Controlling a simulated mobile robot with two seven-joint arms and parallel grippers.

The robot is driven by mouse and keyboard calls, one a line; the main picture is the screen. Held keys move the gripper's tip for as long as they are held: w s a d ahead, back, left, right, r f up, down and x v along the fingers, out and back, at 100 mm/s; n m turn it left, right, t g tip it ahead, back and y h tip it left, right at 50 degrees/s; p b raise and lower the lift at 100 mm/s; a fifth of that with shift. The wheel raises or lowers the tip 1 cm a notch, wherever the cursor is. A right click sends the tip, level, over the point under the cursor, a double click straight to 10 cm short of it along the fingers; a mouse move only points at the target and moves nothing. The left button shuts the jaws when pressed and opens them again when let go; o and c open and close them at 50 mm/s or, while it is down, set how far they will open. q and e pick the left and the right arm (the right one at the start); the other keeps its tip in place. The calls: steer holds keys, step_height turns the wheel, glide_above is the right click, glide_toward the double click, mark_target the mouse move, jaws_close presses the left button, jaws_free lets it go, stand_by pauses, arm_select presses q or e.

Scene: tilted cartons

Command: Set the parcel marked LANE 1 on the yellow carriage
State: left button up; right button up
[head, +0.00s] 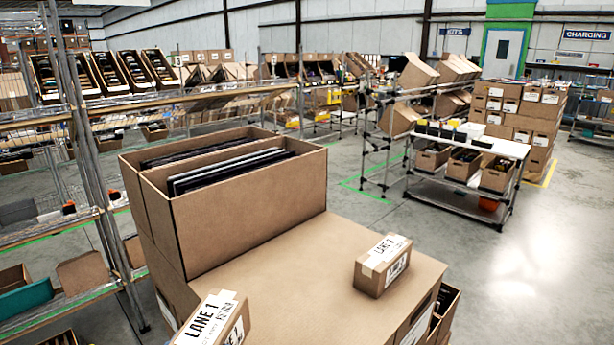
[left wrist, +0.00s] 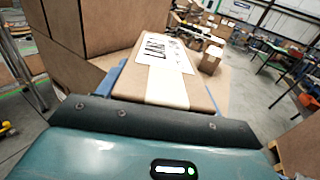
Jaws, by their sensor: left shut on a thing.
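The LANE 1 parcel (head: 212,322) is a brown carton with a white label, tilted at the bottom edge of the head view. It fills the middle of the left wrist view (left wrist: 165,78). My left gripper (left wrist: 160,85) is shut on it, with a blue finger showing beside the parcel. Whether the parcel touches the cardboard under it is unclear. A second small parcel (head: 383,265), its label seeming to read LANE 7, sits on the flat carton top. I cannot make out the yellow carriage. My right gripper is not in view.
The flat carton top (head: 300,275) is bare between the parcels. Tall open cartons (head: 250,205) with dark flat items rise behind it. Wire racks (head: 85,150) stand at left. A shelf cart (head: 470,165) stands back right, with clear floor in front.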

arm_select(q)
steer(key=a+n+y, duration=0.1)
steer(key=s+n+y, duration=0.1)
steer(key=y, duration=0.1)
steer(key=s+a+f+n+y, duration=0.1)
steer(key=y, duration=0.1)
steer(key=shift+a+t, duration=0.3)
steer(key=shift+w+d+r+h, duration=0.2)
steer(key=shift+d+h, duration=0.2)
steer(key=shift+d, duration=0.25)
steer(key=shift+s+a+f, duration=0.1)
steer(key=shift+a, duration=0.55)
steer(key=shift+a, duration=0.1)
